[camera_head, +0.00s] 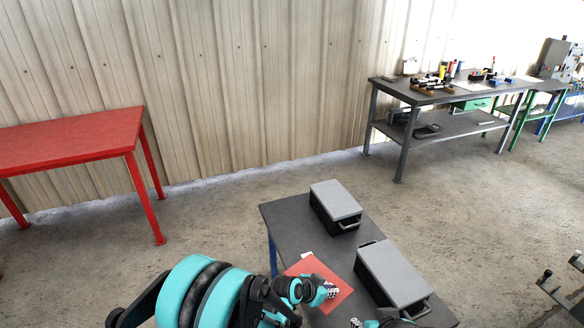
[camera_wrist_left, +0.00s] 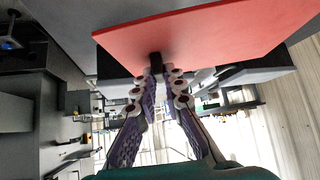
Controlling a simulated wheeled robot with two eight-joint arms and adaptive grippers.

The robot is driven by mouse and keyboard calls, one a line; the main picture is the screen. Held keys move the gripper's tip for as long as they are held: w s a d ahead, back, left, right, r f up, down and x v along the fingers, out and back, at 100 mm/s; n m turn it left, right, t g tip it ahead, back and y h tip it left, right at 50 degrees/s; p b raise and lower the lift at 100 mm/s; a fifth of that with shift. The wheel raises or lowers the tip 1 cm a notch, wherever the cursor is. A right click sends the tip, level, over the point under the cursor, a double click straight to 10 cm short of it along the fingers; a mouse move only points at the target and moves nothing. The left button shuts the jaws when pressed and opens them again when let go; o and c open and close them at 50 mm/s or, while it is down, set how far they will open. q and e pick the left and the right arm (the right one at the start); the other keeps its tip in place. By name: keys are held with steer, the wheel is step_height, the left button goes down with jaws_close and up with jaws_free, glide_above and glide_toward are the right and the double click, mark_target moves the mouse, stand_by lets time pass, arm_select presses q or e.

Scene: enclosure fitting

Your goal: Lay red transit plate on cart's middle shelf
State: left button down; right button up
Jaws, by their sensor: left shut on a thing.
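The red plate (camera_head: 338,275) shows at the near left of a dark-topped table (camera_head: 283,215), partly hidden by my left gripper. My left gripper (camera_head: 331,292) is over the plate. In the left wrist view the plate (camera_wrist_left: 205,32) fills the top, and the fingers (camera_wrist_left: 160,75) are shut on a small black grip (camera_wrist_left: 155,59) at the plate. I cannot tell whether the plate touches the tabletop. A teal and dark part at the bottom edge looks like my right gripper (camera_head: 385,322); its fingers are not clear. I cannot make out the cart's middle shelf.
Two dark boxes with grey lids stand on the table, one at the back (camera_head: 337,202) and one nearer (camera_head: 392,272), close right of the plate. A red table (camera_head: 70,138) stands left. A workbench with tools (camera_head: 440,95) stands at the back right. The floor between is open.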

arm_select(q)
steer(key=s+a+r+n+t+y, duration=0.1)
steer(key=a+r+n+y, duration=0.1)
steer(key=a, duration=0.8)
steer(key=s+a+r+n+t+y, duration=0.1)
steer(key=a+r+n, duration=0.3)
steer(key=a, duration=0.6)
steer(key=s+a+r+n+t+y, duration=0.1)
steer(key=s+a+r+n+y, duration=0.1)
steer(key=a, duration=0.8)
steer(key=shift+s+a+r+n+y, duration=0.2)
steer(key=shift+a+r+n+y, duration=0.2)
steer(key=shift+n+y, duration=0.55)
